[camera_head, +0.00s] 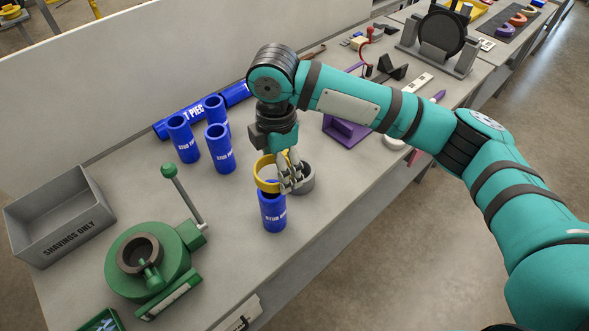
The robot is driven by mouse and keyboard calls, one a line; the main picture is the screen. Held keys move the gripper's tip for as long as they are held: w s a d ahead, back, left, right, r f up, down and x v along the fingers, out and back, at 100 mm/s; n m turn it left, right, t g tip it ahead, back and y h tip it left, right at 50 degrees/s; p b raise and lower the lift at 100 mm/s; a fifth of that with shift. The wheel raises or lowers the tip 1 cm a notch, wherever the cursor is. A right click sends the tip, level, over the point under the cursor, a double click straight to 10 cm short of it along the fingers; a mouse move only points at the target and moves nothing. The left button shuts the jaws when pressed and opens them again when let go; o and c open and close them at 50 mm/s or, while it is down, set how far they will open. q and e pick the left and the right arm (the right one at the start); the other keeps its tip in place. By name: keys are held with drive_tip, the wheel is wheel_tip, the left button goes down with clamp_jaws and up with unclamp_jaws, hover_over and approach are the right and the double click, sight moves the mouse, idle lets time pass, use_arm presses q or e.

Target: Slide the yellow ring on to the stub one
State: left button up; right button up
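The yellow ring (265,181) is at the top end of a blue stub (273,216) that stands upright on the bench. I cannot tell whether the ring is around the stub's top or just above it. My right gripper (291,179) comes down from above, with its fingers closed on the ring's right side. The fingers hide part of the ring. Three more blue stubs stand upright behind to the left: one at the left (183,140), one at the back (215,110), one in front (220,150). My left gripper is not in view.
A grey round part (306,183) sits close behind the fingers. A green clamp tool (160,262) with an upright lever (187,198) stands at front left, beside a grey shavings bin (60,225). A long blue pipe (237,94) lies at the back. A purple stand (343,130) is to the right.

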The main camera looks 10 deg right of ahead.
drive_tip(key=shift+w+a+r+n, duration=0.25)
drive_tip(key=shift+a+r+n, duration=0.1)
drive_tip(key=shift+a+n, duration=0.3)
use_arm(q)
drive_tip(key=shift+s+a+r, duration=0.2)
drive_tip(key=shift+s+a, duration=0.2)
use_arm(e)
drive_tip(key=shift+d, duration=0.2)
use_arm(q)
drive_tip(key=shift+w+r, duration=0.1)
use_arm(e)
drive_tip(key=shift+r+p, duration=0.15)
drive_tip(key=shift+p, duration=0.7)
drive_tip(key=shift+f+b, duration=0.9)
drive_tip(key=shift+f, duration=1.65)
use_arm(q)
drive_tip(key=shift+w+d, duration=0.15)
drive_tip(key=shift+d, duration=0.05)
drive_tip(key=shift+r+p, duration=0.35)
drive_tip(key=shift+p, duration=0.2)
